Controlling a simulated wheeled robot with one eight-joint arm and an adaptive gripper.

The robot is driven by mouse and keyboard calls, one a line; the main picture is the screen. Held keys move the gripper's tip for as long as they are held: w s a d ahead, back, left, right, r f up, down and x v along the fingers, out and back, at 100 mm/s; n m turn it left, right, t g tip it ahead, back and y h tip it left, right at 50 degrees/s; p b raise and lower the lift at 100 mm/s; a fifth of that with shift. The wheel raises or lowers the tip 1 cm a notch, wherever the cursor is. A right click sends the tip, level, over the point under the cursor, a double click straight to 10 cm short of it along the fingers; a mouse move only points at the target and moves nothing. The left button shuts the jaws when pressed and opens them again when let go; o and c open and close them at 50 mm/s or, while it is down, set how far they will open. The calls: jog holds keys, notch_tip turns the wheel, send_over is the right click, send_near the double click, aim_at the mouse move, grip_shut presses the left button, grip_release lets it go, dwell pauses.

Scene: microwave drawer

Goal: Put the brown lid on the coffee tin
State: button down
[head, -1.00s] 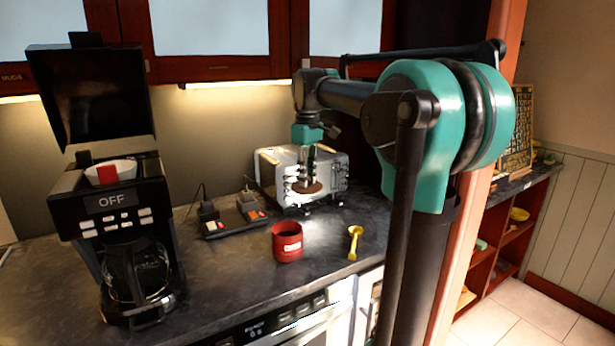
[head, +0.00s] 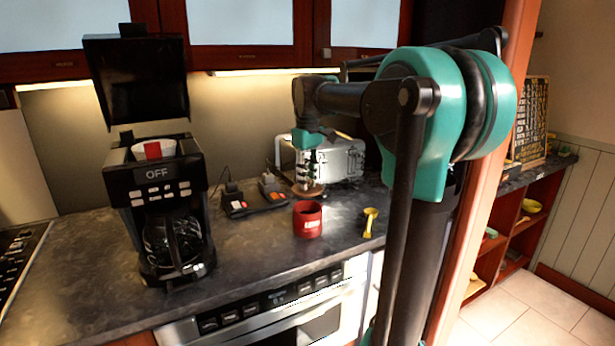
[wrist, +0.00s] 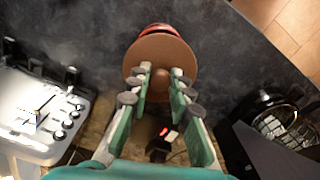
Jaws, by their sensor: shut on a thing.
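The coffee tin (head: 307,220) is a red, open-topped can with a pale label, upright on the dark counter in the head view. The brown lid (wrist: 160,54) is a round disc with a knob. My gripper (wrist: 161,80) is shut on the lid's knob. In the head view the lid (head: 308,190) hangs level beneath my gripper (head: 311,178), slightly above and behind the tin, apart from it. In the wrist view the lid covers most of the tin, and only a red edge of the tin (wrist: 158,28) shows beyond it.
A white toaster (head: 340,160) stands behind my gripper. A power strip with switches (head: 253,200) lies to the left, and a coffee maker (head: 160,205) stands further left. The counter in front of the tin is clear.

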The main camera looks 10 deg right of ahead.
aim_at(308, 193)
jog(key=shift+f, duration=2.35)
jog(key=shift+f, duration=0.45)
dwell(0.8)
jog(key=c, duration=1.3)
grip_release()
jog(key=shift+o, duration=0.6)
jog(key=o, duration=0.4)
jog(key=shift+c, duration=0.2)
jog(key=shift+r, duration=0.1)
jog(key=shift+r, duration=3.4)
